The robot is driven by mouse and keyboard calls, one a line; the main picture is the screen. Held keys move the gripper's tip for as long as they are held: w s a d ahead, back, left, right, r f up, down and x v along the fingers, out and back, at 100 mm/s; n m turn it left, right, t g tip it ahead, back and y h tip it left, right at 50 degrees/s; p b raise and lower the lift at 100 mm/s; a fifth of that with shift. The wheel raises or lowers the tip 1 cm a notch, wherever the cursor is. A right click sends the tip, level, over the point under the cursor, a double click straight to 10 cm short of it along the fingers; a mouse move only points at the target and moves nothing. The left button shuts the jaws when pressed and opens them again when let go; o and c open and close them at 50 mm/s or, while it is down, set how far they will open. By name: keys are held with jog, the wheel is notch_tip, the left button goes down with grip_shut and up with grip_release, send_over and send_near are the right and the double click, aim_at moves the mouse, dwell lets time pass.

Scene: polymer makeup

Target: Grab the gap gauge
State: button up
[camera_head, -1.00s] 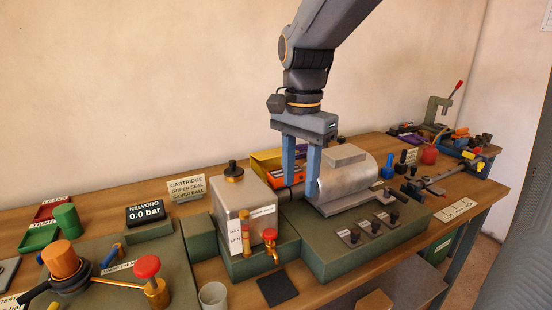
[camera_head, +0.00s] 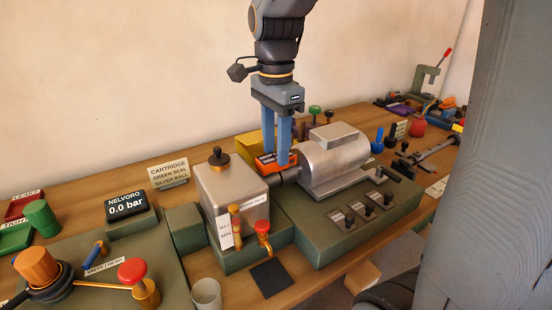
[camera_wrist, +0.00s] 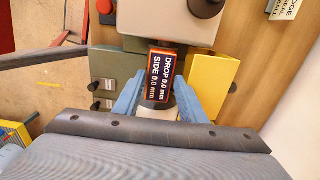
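In the wrist view my gripper (camera_wrist: 158,85) has one finger on each side of the display's near end. I cannot tell whether the fingers touch it. The fingers partly cover the block in the head view.
The silver motor (camera_head: 335,155) stands close on the right. A metal tank (camera_head: 230,190) with a black cap stands at front left. A yellow holder (camera_wrist: 210,82) is beside the display. A grey surface (camera_head: 510,150) fills the head view's right side.

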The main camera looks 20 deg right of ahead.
jog(key=shift+f, duration=0.55)
jog(key=c, duration=0.9)
